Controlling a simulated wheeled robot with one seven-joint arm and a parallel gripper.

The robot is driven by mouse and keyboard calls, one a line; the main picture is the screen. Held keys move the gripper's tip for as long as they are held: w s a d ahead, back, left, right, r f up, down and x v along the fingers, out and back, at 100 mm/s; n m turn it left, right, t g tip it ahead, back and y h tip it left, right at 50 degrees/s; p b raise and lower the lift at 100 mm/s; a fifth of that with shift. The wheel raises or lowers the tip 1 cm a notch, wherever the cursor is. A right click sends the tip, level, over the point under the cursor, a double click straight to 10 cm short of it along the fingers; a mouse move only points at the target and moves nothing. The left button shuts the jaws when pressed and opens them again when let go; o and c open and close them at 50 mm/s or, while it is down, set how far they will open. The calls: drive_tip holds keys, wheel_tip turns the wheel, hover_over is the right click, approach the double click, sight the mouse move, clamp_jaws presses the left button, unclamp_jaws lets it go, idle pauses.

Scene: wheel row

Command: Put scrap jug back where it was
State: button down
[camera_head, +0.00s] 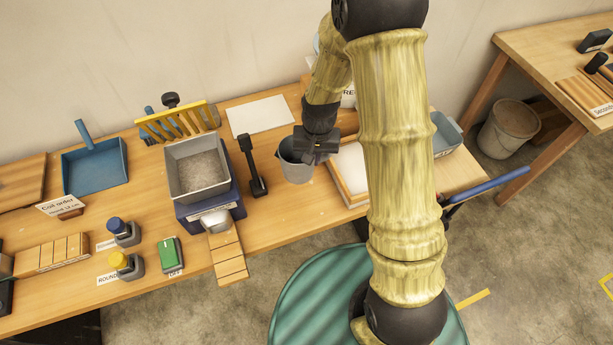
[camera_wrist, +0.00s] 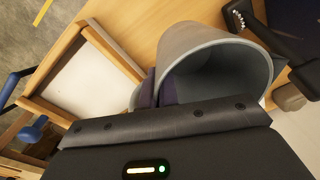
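My gripper (camera_head: 316,152) is at the jug's right rim, pointing down. In the wrist view, the jug (camera_wrist: 205,50) opens toward the camera, and its inside looks empty where visible. The dark fingers (camera_wrist: 158,90) of my gripper sit close together on either side of the jug's edge and appear shut on it. Their tips are partly hidden.
A wooden-framed white tray (camera_head: 350,170) is close on the right. A white sheet (camera_head: 258,115) lies behind. A blue-grey bin (camera_head: 446,133) sits further right.

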sight(312, 173)
wheel_tip(312, 173, down, 3)
drive_tip(key=shift+s+a+r, duration=0.1)
drive_tip(key=shift+a+f, duration=0.1)
drive_tip(key=shift+f, duration=0.2)
drive_tip(key=shift+f, duration=0.1)
drive_tip(key=shift+f+p, duration=0.4)
drive_tip(key=shift+f, duration=1.55)
drive_tip(key=shift+f, duration=0.2)
drive_tip(key=c, duration=1.7)
unclamp_jaws()
drive_tip(key=shift+r, duration=0.1)
drive_tip(key=r, duration=0.4)
drive_tip(key=r+b, duration=0.1)
drive_tip(key=r, duration=0.7)
drive_tip(key=shift+d+r+b, duration=0.1)
drive_tip(key=shift+d+b, duration=0.2)
drive_tip(key=shift+d, duration=0.05)
